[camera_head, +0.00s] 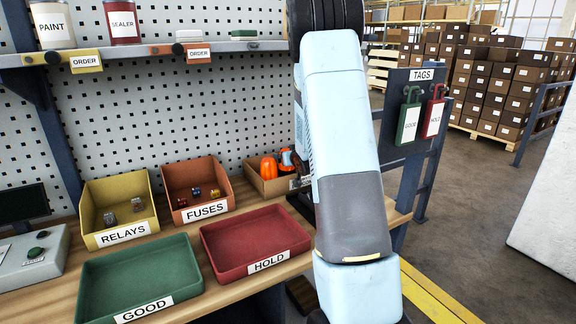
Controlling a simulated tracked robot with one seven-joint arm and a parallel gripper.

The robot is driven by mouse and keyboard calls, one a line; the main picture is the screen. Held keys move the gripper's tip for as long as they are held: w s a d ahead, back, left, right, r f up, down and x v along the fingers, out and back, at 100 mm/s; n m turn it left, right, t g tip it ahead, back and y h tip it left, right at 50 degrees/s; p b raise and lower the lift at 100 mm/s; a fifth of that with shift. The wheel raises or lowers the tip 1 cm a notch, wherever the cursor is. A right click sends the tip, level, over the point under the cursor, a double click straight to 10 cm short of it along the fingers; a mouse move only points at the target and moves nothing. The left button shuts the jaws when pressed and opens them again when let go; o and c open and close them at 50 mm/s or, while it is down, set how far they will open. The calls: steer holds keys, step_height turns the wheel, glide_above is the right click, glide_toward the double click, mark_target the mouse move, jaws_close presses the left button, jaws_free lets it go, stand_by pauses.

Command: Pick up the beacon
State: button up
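Two orange items stand in an open cardboard-brown box (256,184) at the back of the bench. One is a plain orange rounded item (268,167); the other is orange with a dark and pale part (287,160). Either may be the beacon; I cannot tell which. The box's label is partly hidden behind my arm. My pale blue and grey arm fills the middle of the view, just right of and in front of the box. My gripper's fingers do not show, so I cannot see what they hold.
The yellow RELAYS bin (98,240) and brown FUSES bin (184,217) hold small parts. The green GOOD tray (130,270) and red HOLD tray (244,235) look empty. A shelf (130,55) overhangs the bench. A TAGS board (392,152) stands to the right.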

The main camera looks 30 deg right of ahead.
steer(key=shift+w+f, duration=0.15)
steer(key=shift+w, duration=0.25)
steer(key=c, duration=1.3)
